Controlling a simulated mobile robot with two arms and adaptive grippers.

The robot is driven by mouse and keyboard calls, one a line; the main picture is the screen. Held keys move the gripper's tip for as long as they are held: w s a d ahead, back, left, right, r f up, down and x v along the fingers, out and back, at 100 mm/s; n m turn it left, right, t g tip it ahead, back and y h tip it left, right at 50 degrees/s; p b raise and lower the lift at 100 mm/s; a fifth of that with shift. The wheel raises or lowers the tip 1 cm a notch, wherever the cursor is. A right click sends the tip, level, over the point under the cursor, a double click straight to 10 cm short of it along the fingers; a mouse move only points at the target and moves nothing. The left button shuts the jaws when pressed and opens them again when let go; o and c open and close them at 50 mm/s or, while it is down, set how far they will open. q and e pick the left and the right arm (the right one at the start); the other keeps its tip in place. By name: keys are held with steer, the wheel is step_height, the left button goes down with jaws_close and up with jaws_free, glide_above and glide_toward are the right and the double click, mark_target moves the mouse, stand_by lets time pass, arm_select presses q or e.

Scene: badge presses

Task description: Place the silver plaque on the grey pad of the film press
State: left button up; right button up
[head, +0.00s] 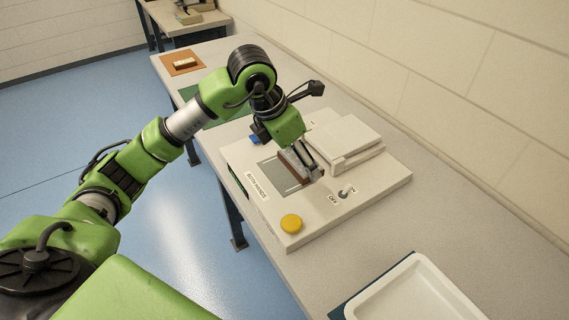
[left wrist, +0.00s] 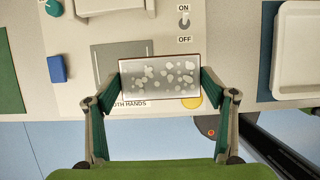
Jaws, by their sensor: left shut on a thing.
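My left gripper (head: 300,163) is over the film press (head: 382,183) and shut on the silver plaque. In the left wrist view the silver plaque (left wrist: 160,78) is a rectangle with pale blotches and a dark brown edge, held by its two short ends between the fingers. The grey pad (head: 270,176) is a flat square on the press; it also shows in the left wrist view (left wrist: 108,56). There the plaque overlaps the pad's right part and extends past it to the right. I cannot tell whether the plaque touches the press. My right gripper is not in view.
The press has a raised white block (head: 350,135) behind the pad, a yellow button (head: 291,223), a blue button (left wrist: 57,69) and an ON/OFF switch (head: 343,194). A white tray (head: 415,290) stands at the near right. Green and orange mats (head: 172,67) lie farther along the table.

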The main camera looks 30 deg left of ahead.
mark_target(289, 148)
arm_select(q)
steer(key=w+a, duration=0.1)
steer(key=w+a+f, duration=0.1)
steer(key=w+a+p, duration=0.1)
steer(key=shift+a+f, duration=0.25)
steer(key=shift+f, duration=0.15)
steer(key=w+a+f, duration=0.1)
steer(key=f, duration=0.1)
steer(key=w+a+f, duration=0.1)
steer(key=f, duration=0.1)
steer(key=w+a+f+p, duration=0.1)
steer(key=f, duration=0.1)
steer(key=shift+w+a, duration=0.2)
step_height(289, 148, down, 3)
steer(key=shift+p, duration=0.8)
steer(key=shift+f+b, duration=0.3)
steer(key=o, duration=1.2)
steer(key=shift+r, duration=0.1)
steer(key=shift+r, duration=0.2)
steer(key=shift+b+v, duration=0.75)
steer(key=shift+v, duration=5.15)
